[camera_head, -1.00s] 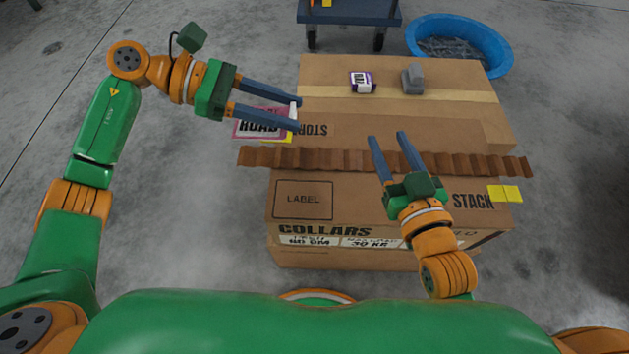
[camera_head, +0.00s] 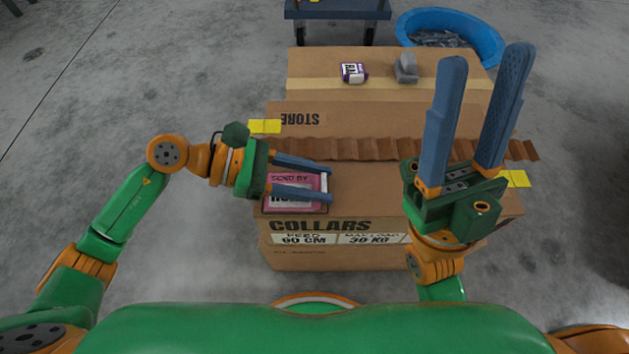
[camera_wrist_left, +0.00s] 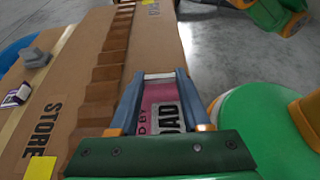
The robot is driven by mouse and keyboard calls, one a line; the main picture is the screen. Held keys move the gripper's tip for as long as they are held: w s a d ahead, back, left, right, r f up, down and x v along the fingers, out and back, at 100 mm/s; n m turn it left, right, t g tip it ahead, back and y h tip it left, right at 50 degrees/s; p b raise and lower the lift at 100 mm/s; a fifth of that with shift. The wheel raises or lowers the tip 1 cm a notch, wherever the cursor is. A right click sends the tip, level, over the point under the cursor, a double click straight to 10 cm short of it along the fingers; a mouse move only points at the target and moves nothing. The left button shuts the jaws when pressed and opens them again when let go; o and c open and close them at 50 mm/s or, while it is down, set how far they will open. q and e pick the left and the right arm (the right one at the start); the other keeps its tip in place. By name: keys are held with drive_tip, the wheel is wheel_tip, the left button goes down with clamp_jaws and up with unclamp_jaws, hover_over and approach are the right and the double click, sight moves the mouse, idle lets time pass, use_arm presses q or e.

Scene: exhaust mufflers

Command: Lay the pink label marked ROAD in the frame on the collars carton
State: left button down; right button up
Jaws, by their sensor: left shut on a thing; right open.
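The pink label (camera_head: 284,180) is in my left gripper (camera_head: 329,186), which is shut on it. It lies over the front left of the top of the collars carton (camera_head: 385,190), where the printed frame is; the label and gripper hide most of that frame. I cannot tell whether the label touches the cardboard. In the left wrist view the label (camera_wrist_left: 160,95) shows part of ROAD between the fingers, with a white strip near the fingertips. My right gripper (camera_head: 486,62) is open and empty, raised above the carton's right side.
A brown corrugated strip (camera_head: 370,148) crosses the cartons behind the label. A purple-and-white item (camera_head: 353,72) and a grey object (camera_head: 406,68) sit on the rear carton (camera_head: 310,62). Yellow notes (camera_head: 265,126) stick at the edges. A blue tub (camera_head: 485,38) and trolley (camera_head: 338,10) stand behind.

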use_arm(q)
drive_tip(key=shift+r, duration=0.1)
drive_tip(key=shift+f, duration=0.2)
drive_tip(key=shift+c, duration=1.8)
unclamp_jaws()
